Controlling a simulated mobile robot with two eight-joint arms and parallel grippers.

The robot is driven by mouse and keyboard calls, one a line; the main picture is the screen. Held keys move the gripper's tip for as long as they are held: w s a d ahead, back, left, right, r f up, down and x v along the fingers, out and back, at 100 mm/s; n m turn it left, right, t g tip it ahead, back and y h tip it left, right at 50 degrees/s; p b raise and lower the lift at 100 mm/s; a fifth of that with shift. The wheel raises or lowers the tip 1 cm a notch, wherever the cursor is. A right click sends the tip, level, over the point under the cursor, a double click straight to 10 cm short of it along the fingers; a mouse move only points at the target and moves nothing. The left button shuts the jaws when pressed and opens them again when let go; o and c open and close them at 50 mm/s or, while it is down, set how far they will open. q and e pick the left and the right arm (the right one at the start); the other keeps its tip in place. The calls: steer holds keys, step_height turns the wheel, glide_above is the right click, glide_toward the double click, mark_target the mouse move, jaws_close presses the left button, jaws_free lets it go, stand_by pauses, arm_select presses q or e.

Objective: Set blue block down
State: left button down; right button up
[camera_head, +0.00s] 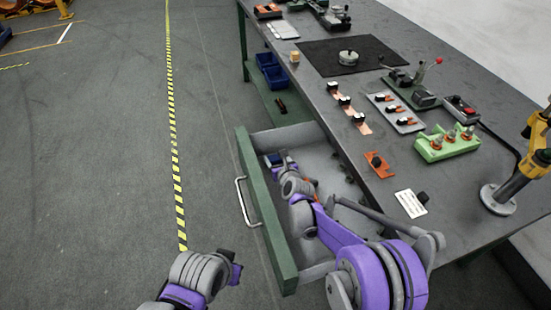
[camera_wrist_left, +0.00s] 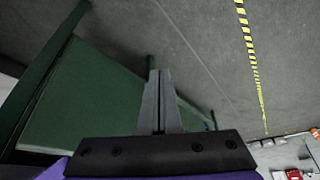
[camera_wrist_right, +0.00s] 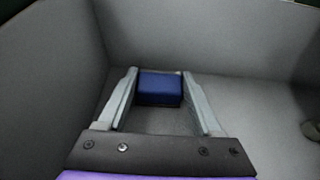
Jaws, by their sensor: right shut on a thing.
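The blue block (camera_wrist_right: 160,87) sits between the two fingertips of my right gripper (camera_wrist_right: 160,90), which is shut on it. In the head view the right gripper (camera_head: 281,165) reaches into the far end of the open drawer, and a bit of dark blue shows at its tips. The drawer (camera_head: 268,225) has a green front and grey walls. I cannot tell whether the block touches the drawer floor. My left gripper (camera_wrist_left: 160,100) is shut and empty, its fingers together. It hangs outside the drawer, left of its front.
Some small dark things lie in the drawer, partly hidden by my right arm. The workbench (camera_head: 330,130) above carries copper pieces, a green fixture (camera_head: 447,146) and a black mat (camera_head: 345,55). The floor to the left is clear.

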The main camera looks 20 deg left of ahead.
steer(key=shift+f, duration=0.1)
steer(key=o, duration=1.4)
steer(key=shift+r, duration=0.2)
steer(key=p+v, duration=0.1)
steer(key=v, duration=1.1)
